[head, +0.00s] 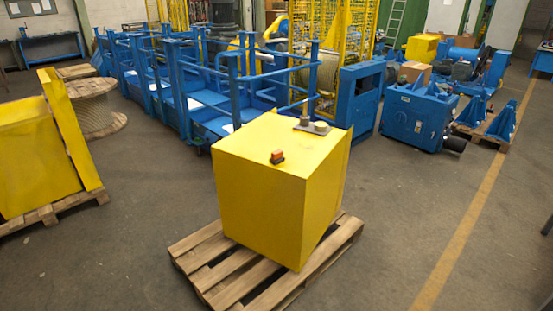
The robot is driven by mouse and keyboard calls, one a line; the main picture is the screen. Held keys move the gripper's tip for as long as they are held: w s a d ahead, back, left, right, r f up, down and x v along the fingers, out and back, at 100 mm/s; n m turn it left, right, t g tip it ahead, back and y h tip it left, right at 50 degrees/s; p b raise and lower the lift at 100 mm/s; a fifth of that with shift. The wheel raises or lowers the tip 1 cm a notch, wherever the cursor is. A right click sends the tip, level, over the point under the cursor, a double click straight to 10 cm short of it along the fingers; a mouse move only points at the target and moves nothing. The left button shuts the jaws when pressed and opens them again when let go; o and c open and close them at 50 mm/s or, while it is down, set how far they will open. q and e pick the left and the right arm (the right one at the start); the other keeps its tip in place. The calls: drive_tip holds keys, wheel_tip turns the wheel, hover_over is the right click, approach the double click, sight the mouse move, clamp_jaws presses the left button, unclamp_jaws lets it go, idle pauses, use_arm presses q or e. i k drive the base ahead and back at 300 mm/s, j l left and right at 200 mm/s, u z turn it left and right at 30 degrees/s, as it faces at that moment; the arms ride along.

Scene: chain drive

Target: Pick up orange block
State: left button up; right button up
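The orange block (277,155) is small and sits on top of a large yellow box (260,185), near the middle of the top's front left part. Its lower part looks dark. Neither of my grippers shows in the head view, so nothing is seen holding or touching the block.
The yellow box stands on a wooden pallet (205,250). Another yellow box (35,150) stands at the left. Blue machinery (415,115) fills the back. Floor is clear to the right.

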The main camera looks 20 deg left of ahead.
sight(278, 157)
drive_tip(key=i+l+z, duration=0.35)
drive_tip(key=i, duration=0.6)
drive_tip(key=i+z, duration=0.4)
drive_tip(key=i, duration=0.55)
drive_tip(key=i+u, duration=0.3)
drive_tip(key=i, duration=0.15)
drive_tip(key=i+l+u, duration=0.6)
drive_tip(key=i, duration=0.2)
drive_tip(key=i+l+u, duration=0.15)
drive_tip(key=u, duration=0.25)
drive_tip(key=i+l+u, duration=0.35)
drive_tip(key=l+u, duration=0.15)
drive_tip(key=u, duration=0.25)
drive_tip(key=i, duration=0.05)
